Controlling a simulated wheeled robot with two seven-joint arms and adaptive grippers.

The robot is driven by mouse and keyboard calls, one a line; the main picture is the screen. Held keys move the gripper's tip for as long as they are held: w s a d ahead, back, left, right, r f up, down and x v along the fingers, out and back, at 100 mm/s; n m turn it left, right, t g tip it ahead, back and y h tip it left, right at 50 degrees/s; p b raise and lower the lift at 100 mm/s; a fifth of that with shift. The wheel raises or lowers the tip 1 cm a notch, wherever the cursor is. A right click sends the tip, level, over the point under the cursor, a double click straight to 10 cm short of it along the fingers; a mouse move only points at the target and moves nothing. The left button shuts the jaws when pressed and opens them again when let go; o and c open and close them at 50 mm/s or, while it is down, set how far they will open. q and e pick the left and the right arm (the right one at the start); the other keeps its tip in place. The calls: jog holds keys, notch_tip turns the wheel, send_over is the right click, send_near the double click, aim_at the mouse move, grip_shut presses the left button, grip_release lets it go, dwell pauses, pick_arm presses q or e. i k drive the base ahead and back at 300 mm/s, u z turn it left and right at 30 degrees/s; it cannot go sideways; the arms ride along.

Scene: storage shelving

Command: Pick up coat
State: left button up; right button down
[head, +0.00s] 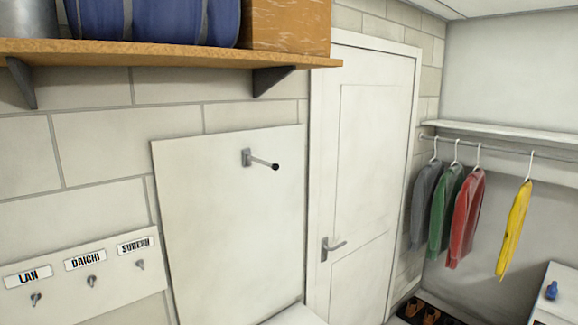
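Several coats hang on white hangers from a metal rail (468,145) at the right of the head view. They are a grey coat (424,200), a green coat (443,212), a red coat (466,217) and a yellow coat (513,230). The grey, green and red ones hang close together and partly overlap. The yellow one hangs apart to their right, seen nearly edge-on. Neither of my grippers is in view.
A white door (370,170) is shut, left of the coats. A single peg (262,161) sticks out from a white board. Name-labelled hooks (91,281) are at lower left. A wooden shelf (150,55) overhangs upper left. Shoes (428,315) stand below the coats; a white cabinet (558,290) is at right.

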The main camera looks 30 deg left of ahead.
aim_at(468, 200)
jog(key=z, duration=0.8)
jog(key=i, duration=1.85)
jog(key=u, duration=0.65)
